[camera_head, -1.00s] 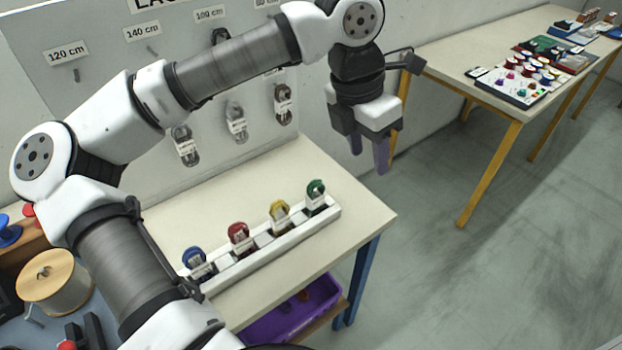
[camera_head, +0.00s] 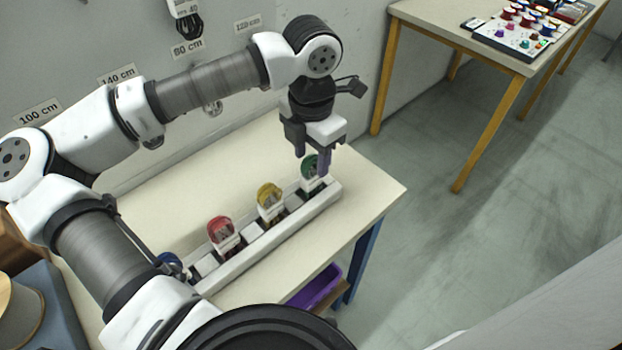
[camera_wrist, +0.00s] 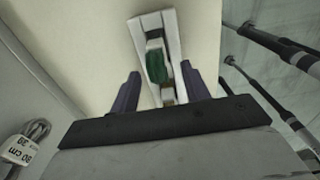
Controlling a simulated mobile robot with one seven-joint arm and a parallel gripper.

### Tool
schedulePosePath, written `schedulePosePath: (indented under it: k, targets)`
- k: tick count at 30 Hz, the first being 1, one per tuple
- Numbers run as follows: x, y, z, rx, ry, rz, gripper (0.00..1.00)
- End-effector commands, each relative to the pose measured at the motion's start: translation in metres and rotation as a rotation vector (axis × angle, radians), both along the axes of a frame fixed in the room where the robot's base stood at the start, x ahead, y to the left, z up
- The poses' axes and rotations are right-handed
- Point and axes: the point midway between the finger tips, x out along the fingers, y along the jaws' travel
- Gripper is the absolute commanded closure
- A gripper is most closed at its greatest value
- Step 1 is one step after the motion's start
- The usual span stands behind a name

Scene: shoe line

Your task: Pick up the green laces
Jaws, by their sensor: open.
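The green laces (camera_head: 309,166) stand as a bundle with a white band in the far right slot of a white rack on the table. In the wrist view the green laces (camera_wrist: 156,67) show between the two purple fingers, ahead of the tips. My gripper (camera_head: 312,166) is open, pointing down at the green laces and partly covering them in the head view. In the wrist view my gripper (camera_wrist: 159,84) has nothing between its fingers that it visibly touches. Whether the fingers are level with the bundle is hard to tell.
The white rack (camera_head: 262,246) also holds yellow laces (camera_head: 270,197), red laces (camera_head: 222,231) and blue laces (camera_head: 168,259). A purple bin (camera_head: 316,287) sits below the table. Open floor lies to the right.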

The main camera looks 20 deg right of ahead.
Motion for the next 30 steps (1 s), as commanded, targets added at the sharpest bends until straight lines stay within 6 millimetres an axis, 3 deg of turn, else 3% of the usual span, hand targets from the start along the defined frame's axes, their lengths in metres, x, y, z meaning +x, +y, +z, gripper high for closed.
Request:
schedulePosePath:
  k: [7, 15, 24, 30]
  targets:
    - [0.0, 0.001, -0.016, 0.0, 0.003, -0.001, 0.54]
    - [0.001, 0.003, -0.054, -0.001, 0.002, -0.001, 0.54]
    - [0.001, 0.003, -0.061, -0.001, 0.0, -0.001, 0.54]
    - [0.001, 0.003, -0.061, -0.001, 0.0, -0.001, 0.8]
